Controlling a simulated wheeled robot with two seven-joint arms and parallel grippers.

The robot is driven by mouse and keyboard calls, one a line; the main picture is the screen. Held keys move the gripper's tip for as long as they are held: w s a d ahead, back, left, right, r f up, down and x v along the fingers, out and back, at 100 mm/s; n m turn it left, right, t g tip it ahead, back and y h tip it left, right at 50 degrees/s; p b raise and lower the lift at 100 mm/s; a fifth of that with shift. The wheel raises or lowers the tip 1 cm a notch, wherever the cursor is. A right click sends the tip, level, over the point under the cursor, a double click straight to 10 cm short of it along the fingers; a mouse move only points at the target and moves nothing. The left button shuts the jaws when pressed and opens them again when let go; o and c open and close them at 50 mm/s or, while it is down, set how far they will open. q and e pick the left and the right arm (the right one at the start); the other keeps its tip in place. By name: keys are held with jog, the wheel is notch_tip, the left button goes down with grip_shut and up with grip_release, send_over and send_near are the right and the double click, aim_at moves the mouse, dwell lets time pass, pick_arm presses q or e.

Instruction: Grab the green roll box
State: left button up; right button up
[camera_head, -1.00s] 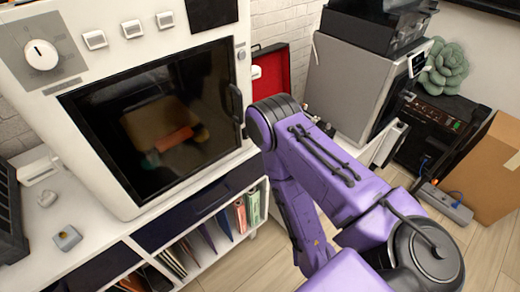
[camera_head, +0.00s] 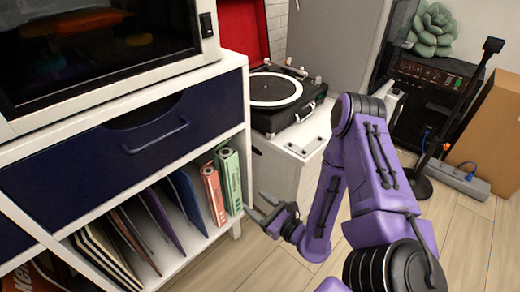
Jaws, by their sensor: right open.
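The green roll box (camera_head: 230,181) stands upright at the right end of the open lower shelf, beside a red-pink roll box (camera_head: 213,195). My right gripper (camera_head: 263,208) is just to the right of the green box, outside the shelf's side, with its fingers apart and nothing between them. It appears apart from the box. My left gripper is not in view.
The white shelf unit (camera_head: 238,142) has a navy drawer (camera_head: 125,150) above the boxes and several thin folders (camera_head: 158,222) to their left. A record player (camera_head: 280,92) sits on a white cabinet (camera_head: 283,168) behind my right arm. Wooden floor is clear at the front.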

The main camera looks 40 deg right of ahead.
aim_at(235, 186)
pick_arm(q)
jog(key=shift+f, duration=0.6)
pick_arm(e)
jog(key=shift+d+m+t, duration=0.1)
jog(key=shift+m+t, duration=0.2)
jog(key=shift+m, duration=0.4)
jog(key=w, duration=0.3)
jog(key=w+b, duration=0.1)
jog(key=w, duration=0.2)
jog(key=w+b, duration=0.1)
jog(key=w, duration=0.2)
jog(key=shift+w+a+f, duration=0.15)
jog(key=shift+w+a, duration=0.25)
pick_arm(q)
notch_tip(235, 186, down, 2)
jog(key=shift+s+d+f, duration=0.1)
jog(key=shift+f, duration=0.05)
pick_arm(e)
jog(key=shift+w, duration=0.4)
